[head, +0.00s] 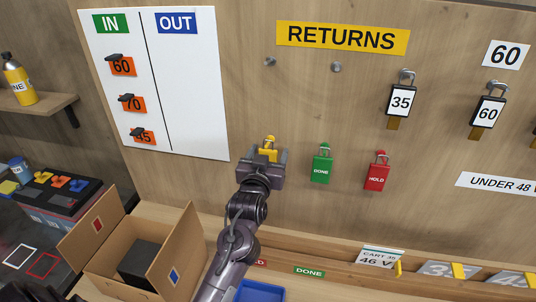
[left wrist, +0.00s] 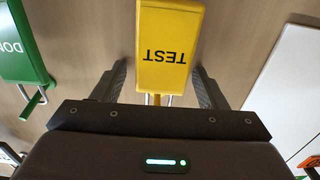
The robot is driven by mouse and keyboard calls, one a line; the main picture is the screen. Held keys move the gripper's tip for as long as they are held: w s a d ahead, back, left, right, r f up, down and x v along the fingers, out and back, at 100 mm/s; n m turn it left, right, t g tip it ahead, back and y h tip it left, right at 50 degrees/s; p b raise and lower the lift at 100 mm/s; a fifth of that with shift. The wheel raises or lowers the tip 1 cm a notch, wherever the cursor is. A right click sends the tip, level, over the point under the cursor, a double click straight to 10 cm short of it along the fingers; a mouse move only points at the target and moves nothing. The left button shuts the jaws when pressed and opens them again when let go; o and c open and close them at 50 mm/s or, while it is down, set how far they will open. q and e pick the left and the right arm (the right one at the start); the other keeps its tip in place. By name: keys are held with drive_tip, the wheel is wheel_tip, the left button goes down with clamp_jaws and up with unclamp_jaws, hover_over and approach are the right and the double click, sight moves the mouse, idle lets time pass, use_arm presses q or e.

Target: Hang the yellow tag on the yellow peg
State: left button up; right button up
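The yellow tag (head: 268,155), marked TEST in the left wrist view (left wrist: 168,45), is at the yellow peg (head: 270,139) on the wooden wall. Its shackle appears to be at the peg, but whether it is fully seated is hard to see. My left gripper (head: 264,166) is in front of the wall, with its fingers on both sides of the tag. In the left wrist view a gap shows between the left finger and the tag, so the gripper looks open around it. My right gripper is not in view.
A green DONE tag (head: 321,169) and a red HOLD tag (head: 377,175) hang to the right. Padlocks with tags 35 (head: 401,101) and 60 (head: 487,113) hang higher. A white IN/OUT board (head: 186,90) is at left. An open cardboard box (head: 182,248) stands below.

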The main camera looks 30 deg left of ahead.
use_arm(q)
drive_tip(key=b+v, duration=0.3)
drive_tip(key=v, duration=0.4)
drive_tip(key=shift+s, duration=0.35)
drive_tip(key=shift+d+f, duration=0.1)
